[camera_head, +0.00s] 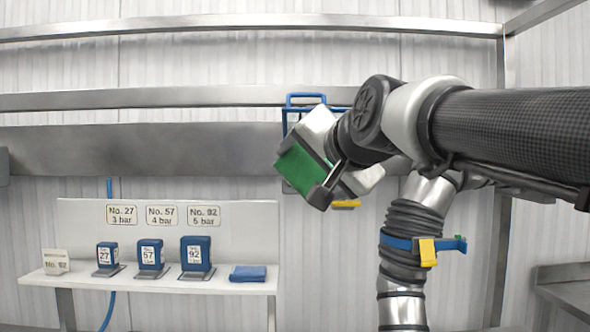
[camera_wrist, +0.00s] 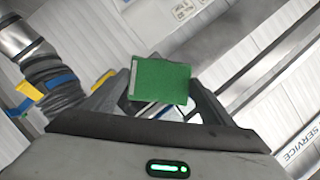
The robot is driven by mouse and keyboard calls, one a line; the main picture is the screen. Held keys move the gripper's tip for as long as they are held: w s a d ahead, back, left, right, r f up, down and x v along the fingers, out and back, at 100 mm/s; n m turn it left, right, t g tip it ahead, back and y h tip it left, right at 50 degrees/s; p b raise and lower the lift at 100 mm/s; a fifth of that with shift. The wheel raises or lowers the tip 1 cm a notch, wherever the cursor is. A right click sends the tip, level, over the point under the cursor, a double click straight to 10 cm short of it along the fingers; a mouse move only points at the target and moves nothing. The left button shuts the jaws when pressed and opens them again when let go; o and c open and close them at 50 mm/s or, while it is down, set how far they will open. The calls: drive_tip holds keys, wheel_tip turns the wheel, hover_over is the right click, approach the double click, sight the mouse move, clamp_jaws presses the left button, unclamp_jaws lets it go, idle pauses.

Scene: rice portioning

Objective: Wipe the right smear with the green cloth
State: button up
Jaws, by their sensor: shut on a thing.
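My gripper (camera_head: 326,178) is raised in front of the back wall, right of the shelf with the blue blocks. It is shut on the green cloth (camera_head: 298,168), which looks like a flat folded pad. In the wrist view the green cloth (camera_wrist: 162,80) sits between the two fingers of my gripper (camera_wrist: 160,92). The cloth hangs in the air and touches no surface that I can see. I see no smear in either view; my arm and gripper hide part of the wall behind them.
A white shelf (camera_head: 140,284) at lower left holds blue blocks numbered 27 (camera_head: 107,254), 57 (camera_head: 150,254) and 92 (camera_head: 196,254), a folded blue cloth (camera_head: 248,273) and a small sign (camera_head: 56,262). A flexible metal duct (camera_head: 402,280) with blue and yellow parts stands at right. Metal rails cross the wall.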

drive_tip(key=shift+w, duration=2.95)
drive_tip(key=shift+w, duration=0.4)
drive_tip(key=shift+d+b, duration=0.5)
drive_tip(key=shift+d, duration=0.4)
drive_tip(key=shift+d+b, duration=1.3)
drive_tip(key=shift+d, duration=2.05)
drive_tip(key=shift+s+a+r+p, duration=0.15)
drive_tip(key=shift+a+p, duration=0.45)
drive_tip(key=shift+a, duration=1.2)
drive_tip(key=shift+w+a+r+p, duration=0.1)
drive_tip(key=shift+a+r+p, duration=0.35)
drive_tip(key=shift+a, duration=1.3)
drive_tip(key=shift+a+f+p, duration=0.3)
drive_tip(key=shift+a+p, duration=0.05)
drive_tip(key=shift+a, duration=0.4)
drive_tip(key=shift+s, duration=0.15)
